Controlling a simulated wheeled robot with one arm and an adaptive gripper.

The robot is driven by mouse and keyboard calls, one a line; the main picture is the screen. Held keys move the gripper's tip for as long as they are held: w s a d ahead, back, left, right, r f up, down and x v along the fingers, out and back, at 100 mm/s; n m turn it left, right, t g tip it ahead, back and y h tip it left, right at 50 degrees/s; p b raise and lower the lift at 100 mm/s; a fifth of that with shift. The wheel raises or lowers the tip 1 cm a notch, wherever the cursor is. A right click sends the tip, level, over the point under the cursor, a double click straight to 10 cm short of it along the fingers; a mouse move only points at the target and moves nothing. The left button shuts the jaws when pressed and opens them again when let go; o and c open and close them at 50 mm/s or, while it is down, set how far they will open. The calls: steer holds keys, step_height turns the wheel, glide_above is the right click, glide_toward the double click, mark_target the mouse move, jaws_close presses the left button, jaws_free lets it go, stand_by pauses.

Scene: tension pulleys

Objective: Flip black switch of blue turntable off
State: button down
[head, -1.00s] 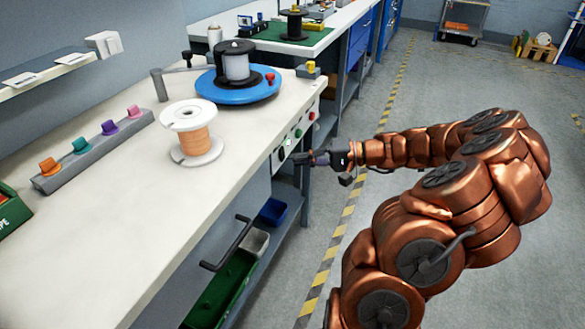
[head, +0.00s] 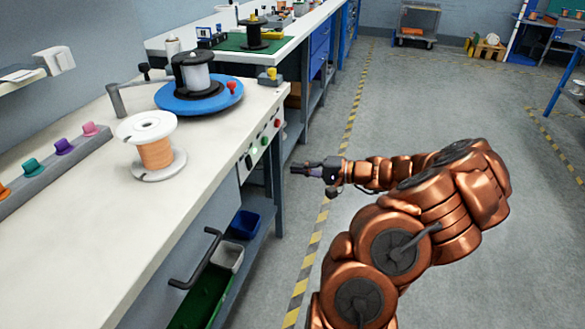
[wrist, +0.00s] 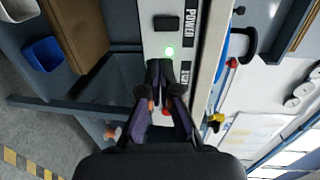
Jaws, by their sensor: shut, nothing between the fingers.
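The blue turntable (head: 170,101) stands on the bench with a dark-based spool of pale wire on it. Its control panel (head: 259,147) is on the bench's front face, with small round controls. In the wrist view the black switch (wrist: 166,23) sits beside the POWER label (wrist: 191,22). My gripper (head: 293,168) is shut and empty, held out in front of the panel with a gap in the head view. It shows in the wrist view (wrist: 160,68), partly covering the panel.
A white spool with orange wire (head: 155,154) stands on the bench nearby. A dark handle (head: 198,262) sticks out below the bench front. Blue, white and green bins sit on the lower shelf. The floor to the right is open.

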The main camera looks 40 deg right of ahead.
mark_target(252, 165)
steer(key=x, duration=1.2)
steer(key=shift+a+b, duration=0.1)
steer(key=shift+b, duration=0.2)
